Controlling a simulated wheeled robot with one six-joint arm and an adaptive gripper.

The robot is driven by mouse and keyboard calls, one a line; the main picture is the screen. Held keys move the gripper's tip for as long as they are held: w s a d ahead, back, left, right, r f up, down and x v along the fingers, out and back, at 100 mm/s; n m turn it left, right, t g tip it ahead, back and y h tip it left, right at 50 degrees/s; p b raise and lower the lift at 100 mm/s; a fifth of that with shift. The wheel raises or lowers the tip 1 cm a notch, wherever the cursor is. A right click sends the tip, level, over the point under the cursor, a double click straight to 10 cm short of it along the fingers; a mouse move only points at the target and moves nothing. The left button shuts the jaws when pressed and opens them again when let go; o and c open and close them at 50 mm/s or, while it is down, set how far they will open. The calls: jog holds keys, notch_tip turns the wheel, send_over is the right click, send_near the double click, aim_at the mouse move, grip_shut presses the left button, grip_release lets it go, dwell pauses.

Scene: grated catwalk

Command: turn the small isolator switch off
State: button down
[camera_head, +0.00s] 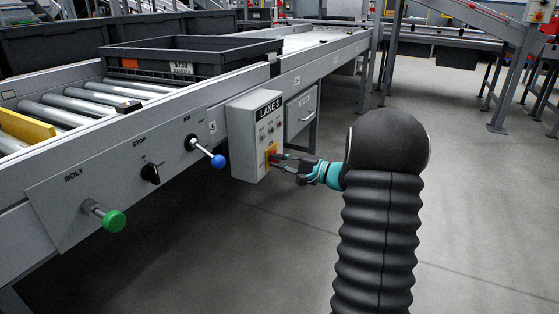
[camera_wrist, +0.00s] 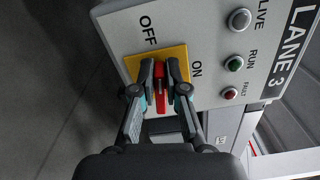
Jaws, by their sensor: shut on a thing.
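The small isolator switch is a red handle (camera_wrist: 160,98) on a yellow plate (camera_wrist: 134,64), with OFF and ON printed beside it in the wrist view. The plate also shows on the lower front of the grey LANE 3 box (camera_head: 243,135) in the head view. My gripper (camera_wrist: 160,72) is shut on the red handle, with one dark finger on each side of it. In the head view my gripper (camera_head: 276,160) reaches the box from the right. The fingers cover part of the handle, so I cannot tell its exact angle.
A panel left of the box carries a green BOLT knob (camera_head: 114,221), a black STOP switch (camera_head: 150,173) and a blue-tipped lever (camera_head: 217,161). Above are rollers (camera_head: 75,108) and a dark crate (camera_head: 190,58). Indicator lights (camera_wrist: 235,63) sit near the plate. Open floor lies right.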

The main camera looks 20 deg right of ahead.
jog(key=shift+f+n, duration=0.2)
jog(key=shift+n, duration=0.9)
jog(key=c, duration=1.2)
grip_release()
jog(key=v, duration=1.2)
jog(key=shift+f, duration=0.1)
